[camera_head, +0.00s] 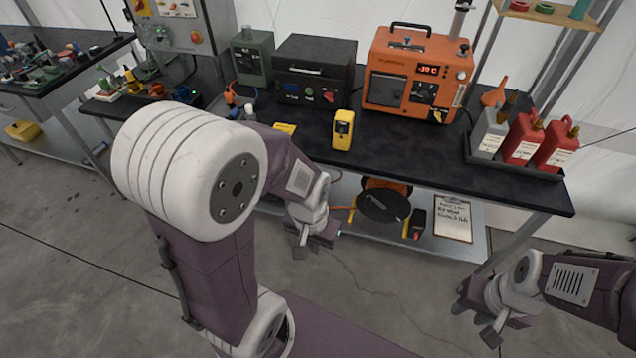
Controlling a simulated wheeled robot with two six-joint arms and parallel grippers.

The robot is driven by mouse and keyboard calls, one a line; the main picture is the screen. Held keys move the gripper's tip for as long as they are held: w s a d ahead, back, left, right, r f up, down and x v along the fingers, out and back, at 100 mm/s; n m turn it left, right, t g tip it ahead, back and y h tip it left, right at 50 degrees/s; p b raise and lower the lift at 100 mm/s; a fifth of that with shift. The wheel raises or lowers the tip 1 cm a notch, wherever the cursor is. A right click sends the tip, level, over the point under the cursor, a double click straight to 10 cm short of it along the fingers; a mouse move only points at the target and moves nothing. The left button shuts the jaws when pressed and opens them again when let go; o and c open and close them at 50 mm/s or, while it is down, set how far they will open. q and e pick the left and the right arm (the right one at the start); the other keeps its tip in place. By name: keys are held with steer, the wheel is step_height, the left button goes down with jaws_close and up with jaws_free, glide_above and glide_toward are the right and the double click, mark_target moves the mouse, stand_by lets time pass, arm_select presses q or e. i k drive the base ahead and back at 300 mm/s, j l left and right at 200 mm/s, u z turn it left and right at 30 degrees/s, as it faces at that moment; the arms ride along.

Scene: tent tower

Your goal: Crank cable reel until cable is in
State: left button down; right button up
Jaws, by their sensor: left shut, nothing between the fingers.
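The cable reel (374,212) stands on the lower shelf under the bench, with a dark round side plate and orange parts. A small light bar, perhaps its crank, lies across the plate. A short orange line, perhaps cable, shows left of the reel. My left gripper (307,250) is shut and empty, in front of the shelf and left of the reel, apart from it. My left arm hides the shelf further left. My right gripper (475,322) is open and empty at the lower right, over the floor and well away from the reel.
The dark bench top (420,160) above carries an orange machine (414,75), a yellow meter (343,130) and red canisters (523,139). The floor in front is clear.

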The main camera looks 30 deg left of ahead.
mark_target(380, 200)
steer(key=u, duration=0.4)
steer(key=i+l+u, duration=0.15)
steer(key=l+u, duration=0.2)
steer(key=i+l+u, duration=0.15)
steer(key=l+u, duration=0.55)
steer(key=i+j, duration=0.05)
